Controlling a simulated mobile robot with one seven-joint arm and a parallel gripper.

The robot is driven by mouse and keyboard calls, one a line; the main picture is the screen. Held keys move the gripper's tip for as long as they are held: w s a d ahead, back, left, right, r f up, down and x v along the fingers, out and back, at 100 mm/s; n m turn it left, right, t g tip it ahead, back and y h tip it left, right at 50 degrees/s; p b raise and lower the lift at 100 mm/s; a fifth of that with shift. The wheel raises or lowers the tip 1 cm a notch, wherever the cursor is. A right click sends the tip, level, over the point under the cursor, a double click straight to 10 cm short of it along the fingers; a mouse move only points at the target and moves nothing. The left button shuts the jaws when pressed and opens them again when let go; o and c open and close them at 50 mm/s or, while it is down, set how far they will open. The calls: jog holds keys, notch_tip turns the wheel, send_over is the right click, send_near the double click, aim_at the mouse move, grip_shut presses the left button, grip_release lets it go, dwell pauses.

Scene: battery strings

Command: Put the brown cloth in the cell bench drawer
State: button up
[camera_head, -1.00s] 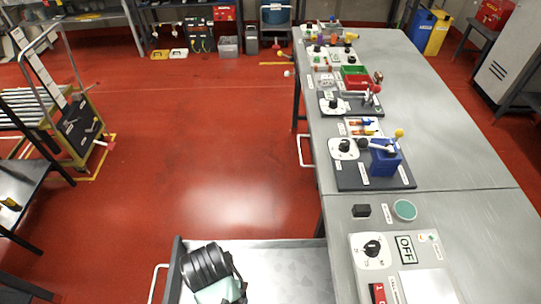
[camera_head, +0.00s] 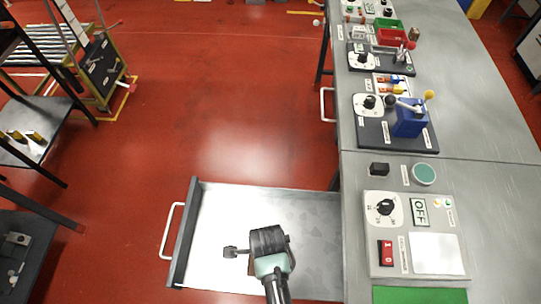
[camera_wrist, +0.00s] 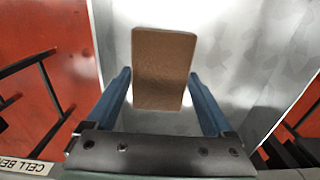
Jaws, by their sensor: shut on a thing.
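The brown cloth (camera_wrist: 163,62) shows in the wrist view as a flat, stiff-looking rectangle between the two blue fingers of my gripper (camera_wrist: 160,76). The gripper is shut on it. The cell bench drawer (camera_head: 214,212) is pulled out from the bench's left side, with its front panel and handle to the left. It looks empty.
The grey bench (camera_head: 480,190) stands right of the drawer, with a switch panel (camera_head: 415,235), a blue lever unit (camera_head: 408,122) and a green mat (camera_head: 420,295). Red floor (camera_head: 235,120) is clear beyond the drawer. A dark shelf (camera_head: 30,245) stands at left.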

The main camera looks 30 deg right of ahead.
jog(key=shift+f, duration=2.35)
jog(key=shift+f+b, duration=0.2)
jog(key=shift+b, duration=0.1)
jog(key=o, duration=1.1)
jog(key=shift+r, duration=0.1)
